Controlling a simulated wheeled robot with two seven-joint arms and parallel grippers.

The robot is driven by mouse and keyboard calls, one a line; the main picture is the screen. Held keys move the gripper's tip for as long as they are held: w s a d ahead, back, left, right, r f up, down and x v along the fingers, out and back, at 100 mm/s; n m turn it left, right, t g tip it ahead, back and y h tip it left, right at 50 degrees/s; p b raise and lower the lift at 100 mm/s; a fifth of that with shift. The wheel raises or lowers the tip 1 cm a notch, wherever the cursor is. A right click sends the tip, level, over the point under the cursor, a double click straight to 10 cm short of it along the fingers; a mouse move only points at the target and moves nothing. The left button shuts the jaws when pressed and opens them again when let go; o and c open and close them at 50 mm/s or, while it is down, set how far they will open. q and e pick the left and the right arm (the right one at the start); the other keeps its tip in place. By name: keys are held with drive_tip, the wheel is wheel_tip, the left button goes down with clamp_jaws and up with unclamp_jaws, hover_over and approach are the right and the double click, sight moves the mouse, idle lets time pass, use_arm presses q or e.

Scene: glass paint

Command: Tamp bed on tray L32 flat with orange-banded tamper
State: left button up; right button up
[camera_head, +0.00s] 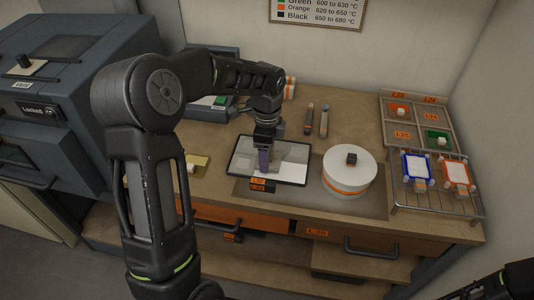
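A dark-rimmed tray (240,152) lies on the worktop with a pale bed (292,158) inside it. Orange labels (258,182) are at its front edge; I cannot read L32 for certain. My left gripper (265,150) points down over the tray's left-middle part. A purplish-grey flat piece (264,160) is below it, at the bed; whether it is a held tool or a finger is unclear. Only a bit of my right arm shows, bottom right.
A grey kiln-like box (60,120) is at the left. Drawers (340,237) are below the worktop.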

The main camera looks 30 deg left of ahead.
sight(246, 164)
use_arm(q)
drive_tip(key=shift+s+a+p, duration=0.1)
drive_tip(key=shift+s+a, duration=0.25)
drive_tip(key=shift+a, duration=0.65)
drive_tip(key=shift+s+a+p, duration=0.1)
drive_tip(key=shift+s+a, duration=0.25)
drive_tip(key=shift+a, duration=0.6)
drive_tip(key=shift+s+a+p, duration=0.1)
drive_tip(key=shift+s+a, duration=0.25)
drive_tip(key=shift+a, duration=0.65)
drive_tip(key=shift+f+b, duration=0.55)
drive_tip(key=shift+f, duration=0.2)
drive_tip(key=shift+f, duration=0.35)
drive_tip(key=shift+r+p, duration=0.65)
drive_tip(key=shift+r, duration=0.5)
drive_tip(key=shift+w, duration=0.1)
